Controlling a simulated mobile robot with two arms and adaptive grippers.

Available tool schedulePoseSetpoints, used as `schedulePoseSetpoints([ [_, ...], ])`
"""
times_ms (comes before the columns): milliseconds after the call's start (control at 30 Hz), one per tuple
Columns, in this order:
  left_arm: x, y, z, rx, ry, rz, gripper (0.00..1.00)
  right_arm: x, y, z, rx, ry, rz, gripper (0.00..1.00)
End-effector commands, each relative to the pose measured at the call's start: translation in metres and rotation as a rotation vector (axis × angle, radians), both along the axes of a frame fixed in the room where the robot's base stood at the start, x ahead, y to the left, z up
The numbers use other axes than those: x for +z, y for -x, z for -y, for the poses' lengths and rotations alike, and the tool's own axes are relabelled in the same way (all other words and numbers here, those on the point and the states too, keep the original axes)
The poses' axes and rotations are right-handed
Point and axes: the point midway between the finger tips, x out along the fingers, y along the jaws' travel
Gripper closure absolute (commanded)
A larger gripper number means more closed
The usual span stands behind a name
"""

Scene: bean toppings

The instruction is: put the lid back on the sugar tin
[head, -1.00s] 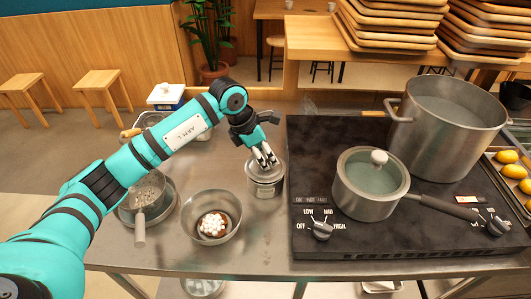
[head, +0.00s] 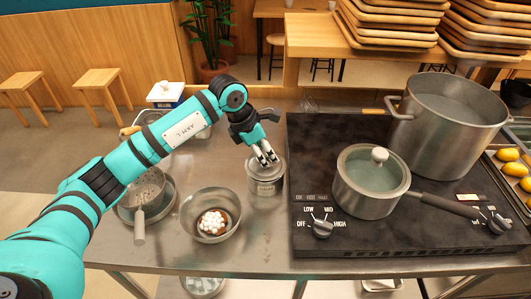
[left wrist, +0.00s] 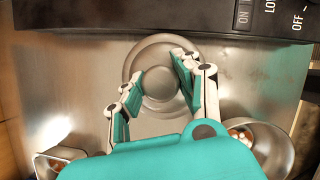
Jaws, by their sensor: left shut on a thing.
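The sugar tin (head: 264,187) is a metal can standing on the steel counter, just left of the stove. Its round metal lid (left wrist: 160,46) shows from above in the left wrist view and appears to lie over the tin's mouth. My left gripper (head: 265,158) points down at the tin's top, its fingers shut on the lid. In the left wrist view its two fingers (left wrist: 158,92) stand either side of the lid's middle. The fingers hide part of the lid, and I cannot tell whether it is fully seated. My right gripper is not in view.
A bowl with white-topped food (head: 212,223) stands left of the tin, with a handled strainer (head: 146,190) beyond it. The black stove (head: 310,150) to the right carries a lidded saucepan (head: 368,198) and a large pot (head: 448,140). Counter in front of the tin is clear.

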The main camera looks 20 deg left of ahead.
Motion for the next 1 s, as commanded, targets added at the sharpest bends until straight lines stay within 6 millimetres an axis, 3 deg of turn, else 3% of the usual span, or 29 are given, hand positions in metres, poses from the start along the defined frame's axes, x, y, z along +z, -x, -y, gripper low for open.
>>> schedulePoseSetpoints([
  [1000, -0.0020, 0.0000, 0.0001, 0.000, 0.001, 0.001, 1.00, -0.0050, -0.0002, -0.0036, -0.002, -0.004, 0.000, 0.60],
])
